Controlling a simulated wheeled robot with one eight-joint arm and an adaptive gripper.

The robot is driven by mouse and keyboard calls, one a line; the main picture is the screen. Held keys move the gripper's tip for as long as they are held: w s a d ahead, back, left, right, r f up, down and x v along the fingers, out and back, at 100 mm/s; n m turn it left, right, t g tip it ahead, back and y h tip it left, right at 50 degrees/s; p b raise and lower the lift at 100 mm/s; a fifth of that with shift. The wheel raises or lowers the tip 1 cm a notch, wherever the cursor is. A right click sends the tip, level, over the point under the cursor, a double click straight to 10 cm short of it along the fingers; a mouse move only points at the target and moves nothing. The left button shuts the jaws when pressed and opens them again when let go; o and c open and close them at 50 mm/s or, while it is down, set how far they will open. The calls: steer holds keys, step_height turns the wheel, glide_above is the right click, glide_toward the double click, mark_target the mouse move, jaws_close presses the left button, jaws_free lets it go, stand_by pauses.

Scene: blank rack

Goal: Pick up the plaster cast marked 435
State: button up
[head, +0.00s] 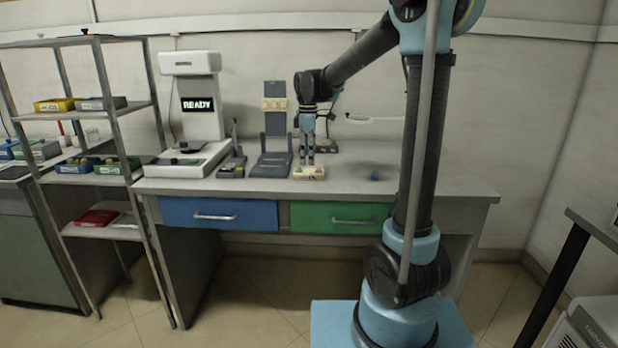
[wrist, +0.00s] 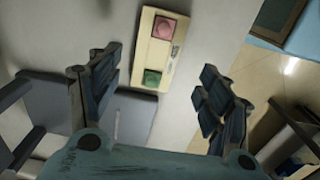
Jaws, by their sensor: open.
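No mark 435 is legible in either view, so I cannot tell which thing is the plaster cast. Several small cream pieces (head: 274,104) sit on a grey upright stand (head: 276,150) at the back of the bench. My gripper (head: 307,161) points down over the bench, right of the stand, above a cream box (head: 309,174). In the wrist view the open, empty fingers (wrist: 160,88) are spread with the cream box (wrist: 161,53) beyond and between them. The box carries a pink square and a green square. Contact with it is not visible.
A white machine with a READY screen (head: 197,105) stands left on the bench (head: 440,182). A small dark device (head: 232,166) is beside it. A metal shelf (head: 85,117) with coloured bins is at far left. A small blue item (head: 375,175) lies right; bench around it is clear.

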mark_target(309, 171)
steer(key=shift+w+d+f, duration=0.1)
steer(key=shift+w+f, duration=0.05)
steer(key=shift+f, duration=1.3)
steer(key=shift+w+f, duration=0.1)
steer(key=shift+f, duration=1.3)
steer(key=c, duration=1.3)
